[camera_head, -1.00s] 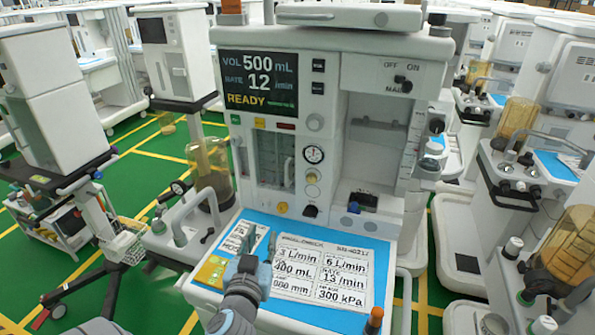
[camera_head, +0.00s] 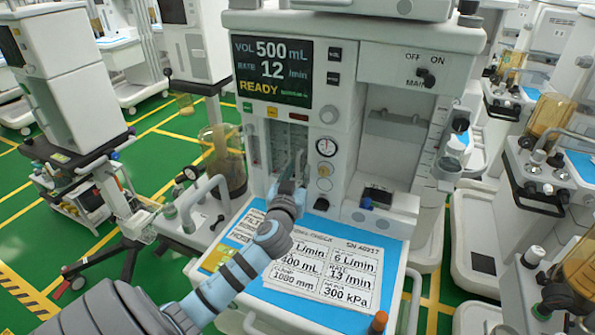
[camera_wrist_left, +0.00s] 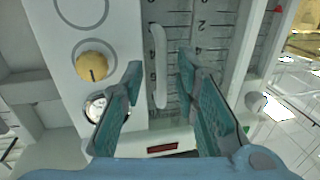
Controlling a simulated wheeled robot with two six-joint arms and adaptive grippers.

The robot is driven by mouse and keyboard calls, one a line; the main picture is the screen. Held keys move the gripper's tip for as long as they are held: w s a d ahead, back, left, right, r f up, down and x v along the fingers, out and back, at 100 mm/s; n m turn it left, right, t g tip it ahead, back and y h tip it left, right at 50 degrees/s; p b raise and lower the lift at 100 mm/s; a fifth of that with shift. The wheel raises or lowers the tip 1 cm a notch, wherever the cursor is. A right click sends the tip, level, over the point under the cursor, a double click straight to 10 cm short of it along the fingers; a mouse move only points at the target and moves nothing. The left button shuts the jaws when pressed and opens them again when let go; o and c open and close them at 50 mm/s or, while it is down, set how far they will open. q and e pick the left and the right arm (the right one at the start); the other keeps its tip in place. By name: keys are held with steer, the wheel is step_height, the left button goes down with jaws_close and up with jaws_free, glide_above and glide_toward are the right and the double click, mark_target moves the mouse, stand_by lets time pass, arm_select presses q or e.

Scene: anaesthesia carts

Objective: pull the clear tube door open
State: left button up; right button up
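The clear tube door (camera_head: 285,135) is on the front of the middle anaesthesia machine, below the screen, and looks closed. Its tube scale (camera_wrist_left: 215,40) shows in the left wrist view. A pale upright handle (camera_wrist_left: 158,50) stands on the door. My left gripper (camera_head: 291,176) is at the lower part of the door and hides some of it. In the left wrist view its teal-padded fingers (camera_wrist_left: 160,82) are apart, one on each side of the handle's lower end in the picture. I see no clear contact with the handle. My right gripper is not in view.
A gauge (camera_head: 326,147) and yellow knob (camera_wrist_left: 92,66) sit beside the door. The blue work surface (camera_head: 388,238) with a printed card (camera_head: 335,272) lies below. An orange-topped post (camera_head: 378,322) stands at the front edge. Other carts stand on both sides.

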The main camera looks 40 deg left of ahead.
arm_select(q)
steer(key=shift+s+r, duration=0.1)
jaws_close()
steer(key=shift+a+h, duration=0.1)
steer(key=shift+h, duration=0.2)
